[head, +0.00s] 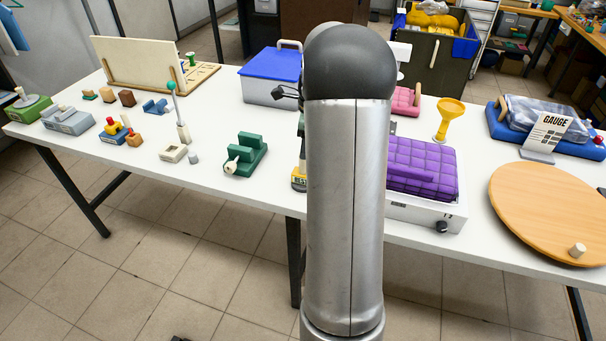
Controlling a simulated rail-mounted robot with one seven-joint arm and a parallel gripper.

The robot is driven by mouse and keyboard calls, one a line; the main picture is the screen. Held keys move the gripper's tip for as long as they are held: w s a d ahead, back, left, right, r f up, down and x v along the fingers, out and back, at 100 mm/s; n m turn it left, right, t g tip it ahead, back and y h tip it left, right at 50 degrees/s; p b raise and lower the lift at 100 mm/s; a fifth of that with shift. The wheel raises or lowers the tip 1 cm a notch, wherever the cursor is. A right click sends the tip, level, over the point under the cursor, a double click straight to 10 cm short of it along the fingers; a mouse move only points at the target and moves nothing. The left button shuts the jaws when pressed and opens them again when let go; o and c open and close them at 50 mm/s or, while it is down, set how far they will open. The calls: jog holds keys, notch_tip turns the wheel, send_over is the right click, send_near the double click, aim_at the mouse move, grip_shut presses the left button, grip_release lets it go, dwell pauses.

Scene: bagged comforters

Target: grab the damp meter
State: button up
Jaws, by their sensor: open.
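I cannot tell for sure which thing is the damp meter. A small cream box with a dark face (173,153) lies on the white table, left of centre, and could be it. Close behind it stands a thin upright stick with a teal ball on top (171,86), beside a cream post. A small grey knob-like piece (193,158) lies just right of the box. My own arm fills the middle of the head view and hides part of the table.
A green fixture (246,154) and a blue-lidded box (270,77) stand between these and my arm. Colourful blocks (112,132) and a grey device (68,121) stand left. A purple quilted bundle (422,167), yellow funnel (449,116), gauge card (548,133) and round wooden board (550,213) crowd the right.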

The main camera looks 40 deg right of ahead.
jog(key=shift+w+a+f+p, duration=0.1)
jog(key=shift+w+f+p, duration=0.1)
jog(key=shift+f, duration=0.85)
jog(key=shift+w+a+f+p, duration=0.1)
jog(key=shift+f+p, duration=0.15)
jog(key=shift+f, duration=0.8)
jog(key=shift+w+a+f+p, duration=0.1)
jog(key=shift+w+f+p, duration=0.1)
jog(key=shift+f, duration=0.85)
jog(key=shift+c, duration=0.3)
grip_shut()
